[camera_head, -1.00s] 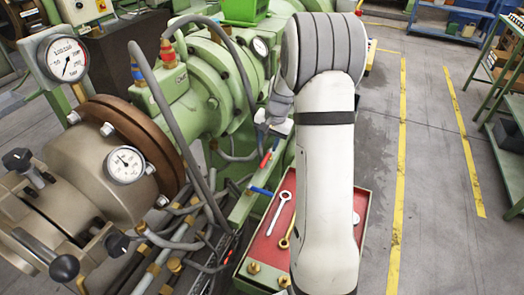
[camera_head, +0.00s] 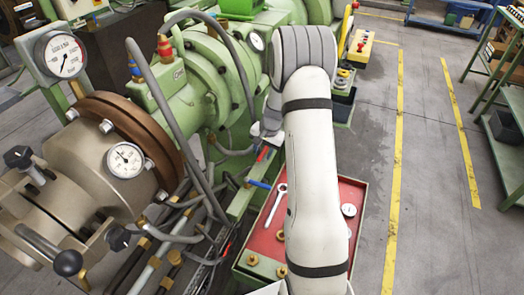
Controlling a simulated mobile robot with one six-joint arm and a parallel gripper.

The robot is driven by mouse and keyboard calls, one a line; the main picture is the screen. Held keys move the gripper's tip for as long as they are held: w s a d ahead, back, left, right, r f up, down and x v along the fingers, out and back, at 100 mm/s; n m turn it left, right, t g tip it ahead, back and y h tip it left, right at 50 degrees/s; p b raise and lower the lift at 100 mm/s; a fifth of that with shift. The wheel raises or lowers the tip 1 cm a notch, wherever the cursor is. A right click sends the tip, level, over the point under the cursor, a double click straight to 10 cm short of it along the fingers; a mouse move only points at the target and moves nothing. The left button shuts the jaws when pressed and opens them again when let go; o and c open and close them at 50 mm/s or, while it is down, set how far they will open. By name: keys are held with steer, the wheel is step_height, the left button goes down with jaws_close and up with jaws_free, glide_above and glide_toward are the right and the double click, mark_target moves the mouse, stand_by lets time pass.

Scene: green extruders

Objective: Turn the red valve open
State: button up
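The red valve handle (camera_head: 263,153) shows as a small red lever on the green machine frame, just left of my arm. A blue handle (camera_head: 259,184) sits below it on the same frame. My gripper (camera_head: 266,132) is at the far end of my white and grey arm, close above the red handle. The gripper is small and partly hidden behind the arm. I cannot tell whether its fingers touch the handle or whether they are open.
A red-topped tray (camera_head: 345,190) with a wrench (camera_head: 276,207) and a gauge lies beneath my arm. Grey hoses (camera_head: 150,85) and pressure gauges (camera_head: 62,54) crowd the left. Open floor with yellow lines (camera_head: 396,150) lies to the right.

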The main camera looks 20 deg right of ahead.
steer(key=shift+c, duration=0.5)
jaws_close()
